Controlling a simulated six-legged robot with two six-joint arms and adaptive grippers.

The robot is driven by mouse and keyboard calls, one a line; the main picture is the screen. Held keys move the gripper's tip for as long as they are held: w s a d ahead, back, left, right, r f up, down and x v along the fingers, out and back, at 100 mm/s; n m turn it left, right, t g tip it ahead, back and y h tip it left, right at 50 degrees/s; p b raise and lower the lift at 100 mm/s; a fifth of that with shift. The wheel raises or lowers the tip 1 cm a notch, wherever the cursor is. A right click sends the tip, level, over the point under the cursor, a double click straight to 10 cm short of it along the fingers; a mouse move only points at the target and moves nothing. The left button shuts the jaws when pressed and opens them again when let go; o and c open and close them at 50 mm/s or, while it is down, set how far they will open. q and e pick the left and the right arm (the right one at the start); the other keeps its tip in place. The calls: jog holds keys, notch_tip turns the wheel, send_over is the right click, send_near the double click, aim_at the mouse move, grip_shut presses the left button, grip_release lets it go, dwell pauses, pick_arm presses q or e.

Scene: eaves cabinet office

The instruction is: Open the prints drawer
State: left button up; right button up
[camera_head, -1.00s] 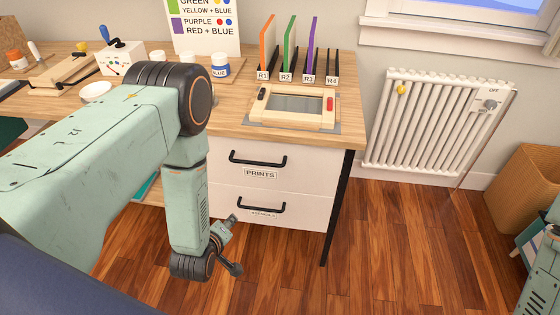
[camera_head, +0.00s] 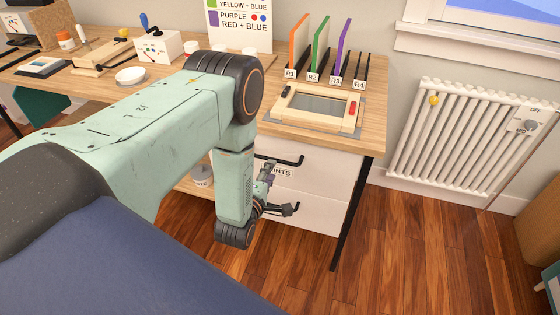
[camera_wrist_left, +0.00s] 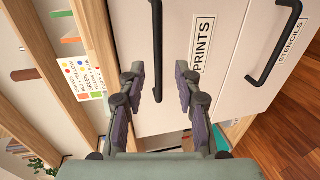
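The prints drawer (camera_head: 325,178) is the upper white drawer under the desk's right end and looks closed. Its black bar handle (camera_head: 287,161) shows above the partly hidden label. In the left wrist view, the prints handle (camera_wrist_left: 157,45) runs down between the fingers, beside the PRINTS label (camera_wrist_left: 202,43). My left gripper (camera_head: 275,190) is in front of the drawers; in the left wrist view its fingers (camera_wrist_left: 160,84) are open, one on each side of the handle's end. I cannot tell whether they touch it. My right gripper is not in view.
The stencils drawer (camera_head: 310,212) is below, with its own black handle (camera_wrist_left: 277,40). A black desk leg (camera_head: 348,222) is to the right. Floor there is clear.

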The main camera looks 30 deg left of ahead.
aim_at(279, 161)
pick_arm(q)
jog(key=b+x, duration=0.1)
jog(key=x, duration=0.6)
jog(key=shift+d, duration=0.2)
jog(key=shift+d+r, duration=0.2)
jog(key=shift+a+f, duration=0.1)
jog(key=shift+a, duration=0.05)
jog(key=c, duration=0.4)
grip_shut()
jog(key=shift+w, duration=0.1)
